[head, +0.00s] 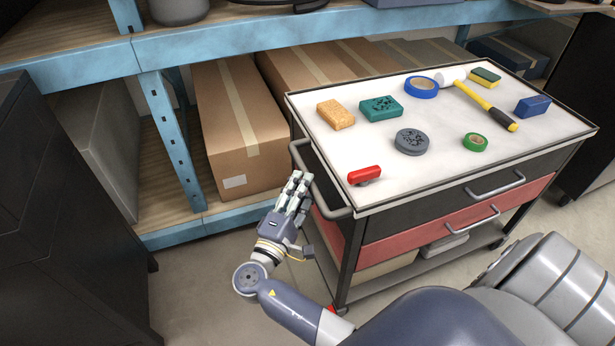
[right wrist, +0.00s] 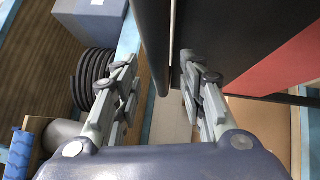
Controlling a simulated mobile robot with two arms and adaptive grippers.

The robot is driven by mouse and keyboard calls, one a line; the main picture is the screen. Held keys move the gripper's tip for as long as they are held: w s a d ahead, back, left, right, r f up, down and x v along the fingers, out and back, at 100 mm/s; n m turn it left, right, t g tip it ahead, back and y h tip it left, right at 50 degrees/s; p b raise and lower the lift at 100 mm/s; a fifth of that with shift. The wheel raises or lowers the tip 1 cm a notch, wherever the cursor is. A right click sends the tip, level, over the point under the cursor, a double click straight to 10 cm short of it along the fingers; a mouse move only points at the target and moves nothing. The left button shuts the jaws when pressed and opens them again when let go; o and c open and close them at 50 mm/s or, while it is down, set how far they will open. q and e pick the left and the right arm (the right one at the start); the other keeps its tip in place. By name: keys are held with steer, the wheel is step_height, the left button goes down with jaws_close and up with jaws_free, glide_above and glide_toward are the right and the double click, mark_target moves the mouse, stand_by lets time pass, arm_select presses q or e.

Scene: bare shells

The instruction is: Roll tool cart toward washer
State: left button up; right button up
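The tool cart (head: 455,205) stands to the right in the head view, with a white top, a dark drawer and a red drawer. Its side push handle (head: 325,190) sticks out on the left. My right gripper (head: 299,184) is at this handle, its fingers beside or overlapping the bar; contact is unclear. In the right wrist view the two fingers (right wrist: 163,90) are spread apart, with the cart's dark body (right wrist: 220,40) and red drawer (right wrist: 275,75) beyond them. My left gripper is not in view. I see no clear washer.
On the cart top lie a hammer (head: 478,98), tape rolls, sponges and a red tool (head: 364,174). A blue shelf (head: 172,135) with cardboard boxes (head: 240,125) stands close behind. A dark cabinet (head: 60,220) is at left. Some floor (head: 195,285) between cabinet and cart is clear.

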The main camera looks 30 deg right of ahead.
steer(key=shift+x, duration=1.95)
jaws_close()
